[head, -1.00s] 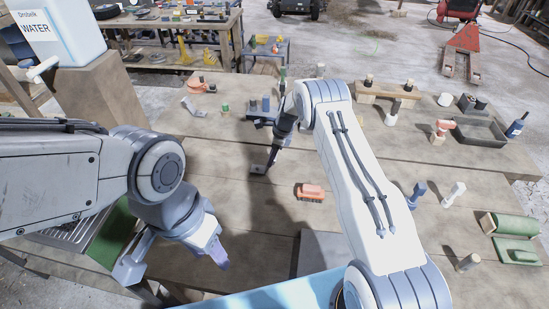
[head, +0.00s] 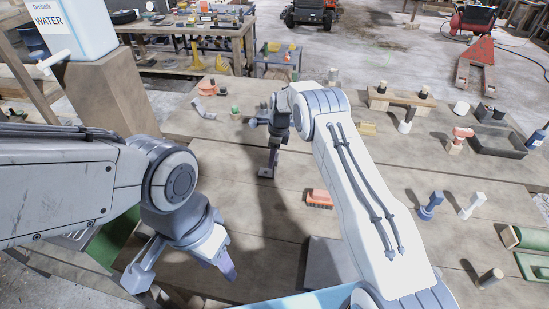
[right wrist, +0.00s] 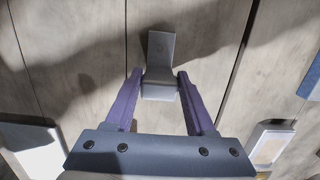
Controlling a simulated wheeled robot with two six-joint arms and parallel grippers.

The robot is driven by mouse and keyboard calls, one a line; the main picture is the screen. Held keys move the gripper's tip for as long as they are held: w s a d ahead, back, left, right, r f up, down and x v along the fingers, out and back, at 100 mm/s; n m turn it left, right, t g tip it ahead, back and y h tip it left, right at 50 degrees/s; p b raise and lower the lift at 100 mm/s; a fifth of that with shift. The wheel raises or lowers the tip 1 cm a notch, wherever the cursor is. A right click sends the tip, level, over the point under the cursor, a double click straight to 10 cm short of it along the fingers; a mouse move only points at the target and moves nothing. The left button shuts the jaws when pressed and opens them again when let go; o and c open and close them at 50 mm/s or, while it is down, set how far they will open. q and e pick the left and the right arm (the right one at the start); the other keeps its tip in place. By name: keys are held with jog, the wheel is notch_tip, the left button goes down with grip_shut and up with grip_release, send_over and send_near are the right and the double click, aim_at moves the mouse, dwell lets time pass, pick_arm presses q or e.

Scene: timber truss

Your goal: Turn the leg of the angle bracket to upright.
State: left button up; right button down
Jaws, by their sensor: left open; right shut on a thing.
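The grey angle bracket (right wrist: 160,50) is between the fingertips of my right gripper (right wrist: 158,88) in the right wrist view.
An orange brush (head: 319,198) lies to the right of the bracket on the plank table (head: 225,170). A grey bent piece (head: 203,108) and a green-topped peg (head: 235,112) stand behind left. A dark tray (head: 497,145) is at far right. Wood left of the bracket is clear.

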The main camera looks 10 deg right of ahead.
jog(key=shift+w+a+r, duration=0.15)
jog(key=shift+a, duration=0.15)
jog(key=shift+c, duration=1.2)
grip_release()
jog(key=shift+d, duration=0.2)
jog(key=shift+r, duration=0.25)
jog(key=r+b, duration=0.1)
jog(key=r, duration=0.2)
jog(key=r+b, duration=0.1)
jog(key=r, duration=0.1)
jog(key=d+r+b, duration=0.1)
jog(key=r, duration=0.2)
jog(key=shift+s+d+r, duration=0.1)
jog(key=shift+s+r, duration=0.2)
jog(key=shift+d+r, duration=0.1)
jog(key=shift+r, duration=0.45)
jog(key=shift+s, duration=0.1)
